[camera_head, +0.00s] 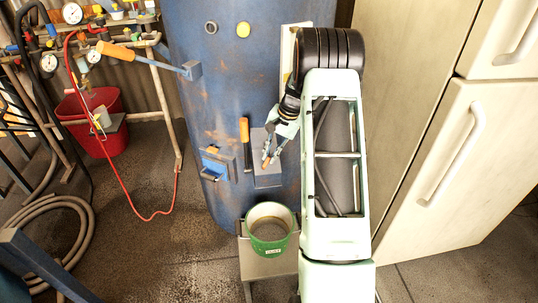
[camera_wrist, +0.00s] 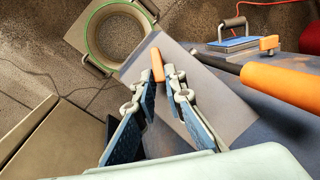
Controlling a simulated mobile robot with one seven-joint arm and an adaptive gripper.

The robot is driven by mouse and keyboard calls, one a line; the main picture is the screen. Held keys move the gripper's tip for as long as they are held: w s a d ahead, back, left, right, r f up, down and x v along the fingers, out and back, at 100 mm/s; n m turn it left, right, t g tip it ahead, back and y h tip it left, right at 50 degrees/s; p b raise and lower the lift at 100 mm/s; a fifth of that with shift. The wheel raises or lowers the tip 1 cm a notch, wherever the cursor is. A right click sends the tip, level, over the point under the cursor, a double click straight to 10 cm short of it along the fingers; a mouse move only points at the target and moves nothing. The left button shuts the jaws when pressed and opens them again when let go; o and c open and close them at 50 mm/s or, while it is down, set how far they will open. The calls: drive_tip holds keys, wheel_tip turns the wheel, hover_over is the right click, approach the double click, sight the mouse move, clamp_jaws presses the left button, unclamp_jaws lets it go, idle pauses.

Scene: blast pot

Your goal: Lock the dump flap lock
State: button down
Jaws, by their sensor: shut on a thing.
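A blue pot (camera_head: 215,100) stands upright in the head view. A flat grey flap plate (camera_head: 266,181) is on its lower front; it also shows in the wrist view (camera_wrist: 225,110). A small orange tab, apparently the flap lock (camera_wrist: 157,64), stands at the plate's edge in the wrist view. My gripper (camera_head: 267,158) is low in front of the plate. In the wrist view my gripper (camera_wrist: 158,76) has its two fingertips on either side of the orange tab, closed on it. The tab's lower part is hidden between the fingers.
An orange-handled lever (camera_head: 244,130) is just left of the plate, close to my gripper. A blue latch box (camera_head: 214,163) is further left. A green-banded bucket (camera_head: 268,237) stands on a stool below. A pale cabinet (camera_head: 430,130) bounds the right side.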

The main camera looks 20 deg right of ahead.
drive_tip(key=m, duration=0.1)
drive_tip(key=m+t+y+b, duration=0.1)
drive_tip(key=m, duration=0.1)
drive_tip(key=s+m+t+b, duration=0.1)
drive_tip(key=m, duration=0.1)
drive_tip(key=shift+d+f, duration=0.25)
drive_tip(key=shift+f, duration=0.1)
drive_tip(key=m+b, duration=0.1)
drive_tip(key=m+t+b, duration=0.1)
drive_tip(key=shift+s+f+m+t+y, duration=0.1)
drive_tip(key=shift+s+m+t+y, duration=0.05)
drive_tip(key=shift+m+t+y, duration=0.15)
drive_tip(key=shift+s+m+t+b, duration=0.1)
drive_tip(key=shift+m+t+b, duration=0.3)
drive_tip(key=shift+m+b, duration=0.3)
drive_tip(key=shift+a, duration=0.1)
drive_tip(key=c, duration=2)
unclamp_jaws()
drive_tip(key=shift+o, duration=0.2)
drive_tip(key=v, duration=1.2)
